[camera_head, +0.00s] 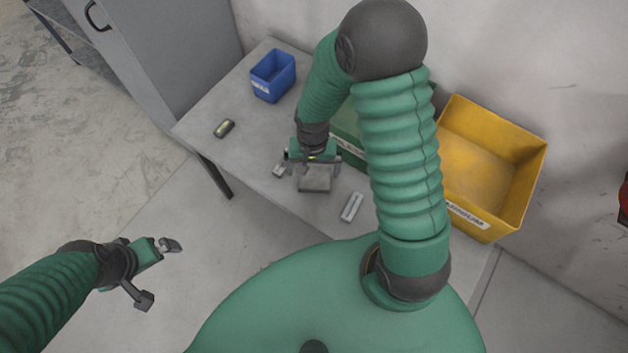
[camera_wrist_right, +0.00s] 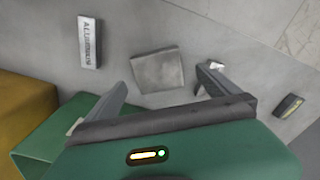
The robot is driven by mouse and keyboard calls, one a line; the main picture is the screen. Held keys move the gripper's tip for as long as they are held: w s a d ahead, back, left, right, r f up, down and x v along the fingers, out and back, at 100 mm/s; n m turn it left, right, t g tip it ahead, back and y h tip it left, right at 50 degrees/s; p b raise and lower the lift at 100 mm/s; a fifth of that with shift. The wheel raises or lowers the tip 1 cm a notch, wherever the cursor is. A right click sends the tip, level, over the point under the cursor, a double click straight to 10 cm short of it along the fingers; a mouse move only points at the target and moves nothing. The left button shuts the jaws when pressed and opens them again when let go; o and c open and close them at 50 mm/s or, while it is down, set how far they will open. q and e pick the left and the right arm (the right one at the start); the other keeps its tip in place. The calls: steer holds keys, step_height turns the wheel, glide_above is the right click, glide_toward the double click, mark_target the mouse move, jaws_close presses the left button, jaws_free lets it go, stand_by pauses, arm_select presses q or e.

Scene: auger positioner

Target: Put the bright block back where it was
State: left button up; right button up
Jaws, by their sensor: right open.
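A light grey bar (camera_head: 351,206) lies on the table to the right of my right gripper; its label in the right wrist view (camera_wrist_right: 89,42) seems to read "Aluminium". A dark block with a yellowish top (camera_head: 224,128) lies farther left, and also shows at the right of the wrist view (camera_wrist_right: 288,106). A square grey piece (camera_head: 315,182) lies in front of my right gripper (camera_head: 312,170), which is open and empty above the table. In the wrist view the square (camera_wrist_right: 158,70) shows beyond the spread fingers. My left gripper (camera_head: 157,272) is open and empty, away from the table.
A blue bin (camera_head: 273,76) stands at the table's back left. A yellow bin (camera_head: 490,160) stands at the right, and a green bin (camera_head: 346,125) is partly hidden behind my right arm. A small pale piece (camera_head: 278,171) lies beside my right gripper. A grey cabinet (camera_head: 165,50) stands left.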

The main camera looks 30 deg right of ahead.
mark_target(315, 177)
steer(key=shift+s+d+f, duration=0.1)
steer(key=shift+d+f, duration=0.05)
steer(key=shift+f, duration=0.45)
steer(key=f, duration=0.1)
steer(key=f+b, duration=0.1)
steer(key=f, duration=0.2)
steer(key=shift+d+f, duration=0.15)
steer(key=shift+d, duration=0.1)
steer(key=shift+w+a+f+b, duration=0.1)
steer(key=shift+w+f+b, duration=0.2)
steer(key=shift+f, duration=0.15)
steer(key=shift+s+r, duration=0.1)
steer(key=shift+c, duration=0.3)
steer(key=c, duration=1.9)
